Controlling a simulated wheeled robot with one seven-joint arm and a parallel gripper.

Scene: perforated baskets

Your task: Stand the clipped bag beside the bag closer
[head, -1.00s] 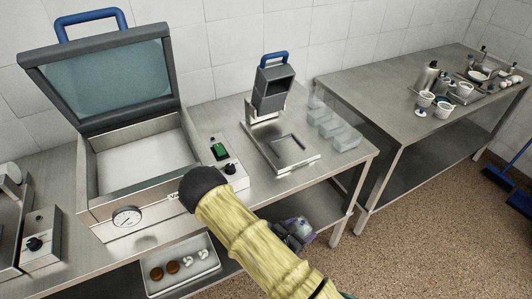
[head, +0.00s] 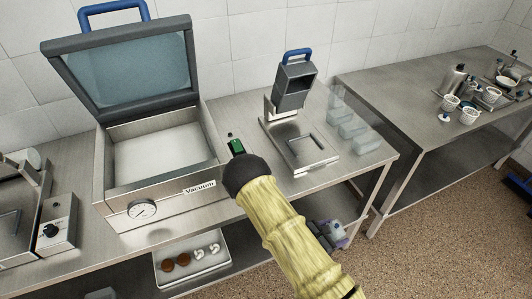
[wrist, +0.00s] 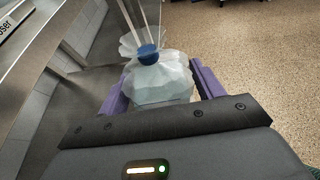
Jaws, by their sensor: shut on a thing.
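My gripper (wrist: 158,84) is shut on the clipped bag (wrist: 165,76), its purple fingers on either side. The bag is pale and translucent, with a round blue clip (wrist: 148,55) at its neck and thin pale sticks above. In the head view my gripper (head: 332,233) is small, low beside the bench's front right end; the bag is hard to make out there. The grey device with a blue handle (head: 296,85) on the bench seems to be the bag closer. Part of a label ending "oser" (wrist: 6,27) shows at the wrist view's left edge.
The open vacuum machine (head: 150,205) stands left of the device. Clear containers (head: 351,128) stand right of it, near the bench's end. A tray (head: 190,278) sits on the lower shelf. A second table (head: 415,100) holds cups. Floor is open at right.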

